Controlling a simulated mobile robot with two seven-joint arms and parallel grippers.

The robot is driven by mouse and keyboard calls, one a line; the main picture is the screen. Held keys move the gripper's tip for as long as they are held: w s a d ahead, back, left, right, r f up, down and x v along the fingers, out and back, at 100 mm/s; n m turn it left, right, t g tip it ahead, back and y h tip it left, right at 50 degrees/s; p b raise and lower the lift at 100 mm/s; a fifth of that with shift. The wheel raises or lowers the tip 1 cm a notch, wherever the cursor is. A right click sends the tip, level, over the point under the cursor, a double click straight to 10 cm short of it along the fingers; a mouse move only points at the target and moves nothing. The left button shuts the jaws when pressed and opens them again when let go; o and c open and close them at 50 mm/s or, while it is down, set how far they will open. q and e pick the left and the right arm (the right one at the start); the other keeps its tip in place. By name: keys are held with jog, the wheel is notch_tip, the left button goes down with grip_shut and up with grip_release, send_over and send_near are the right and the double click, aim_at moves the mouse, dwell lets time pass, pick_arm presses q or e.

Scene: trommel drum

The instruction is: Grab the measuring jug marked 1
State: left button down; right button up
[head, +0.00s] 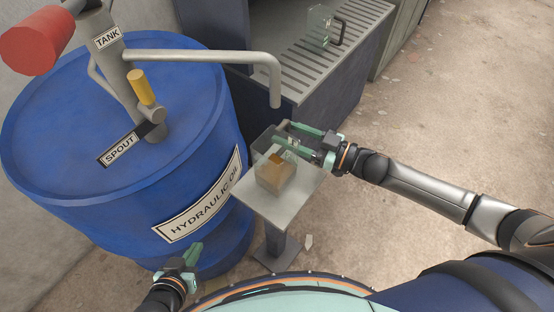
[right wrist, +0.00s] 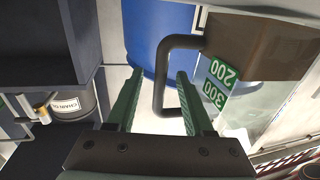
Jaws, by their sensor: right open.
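A clear measuring jug (head: 275,172) with brown contents stands upright on a small grey stand under the bent spout pipe. My right gripper (head: 306,140) is at its right side, open. In the right wrist view the jug's dark handle (right wrist: 161,78) lies between the two open fingers (right wrist: 158,72), and green 200 and 300 marks (right wrist: 215,82) show on the jug wall. I cannot tell whether the fingers touch the handle. A second clear jug (head: 319,27) with a dark handle stands on the slatted bench. No number 1 is readable on either jug. My left gripper (head: 192,254) is low, near the drum's base.
A large blue drum (head: 70,150) marked HYDRAULIC OIL stands left of the stand (head: 256,200). Its pump has a red part (head: 37,40), a yellow handle (head: 141,87) and a spout pipe (head: 220,57) reaching over the stand. The slatted bench (head: 350,45) is behind.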

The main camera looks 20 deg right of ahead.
jog(key=shift+w+a, duration=0.15)
jog(key=shift+a, duration=0.05)
grip_shut()
dwell(0.3)
dwell(1.0)
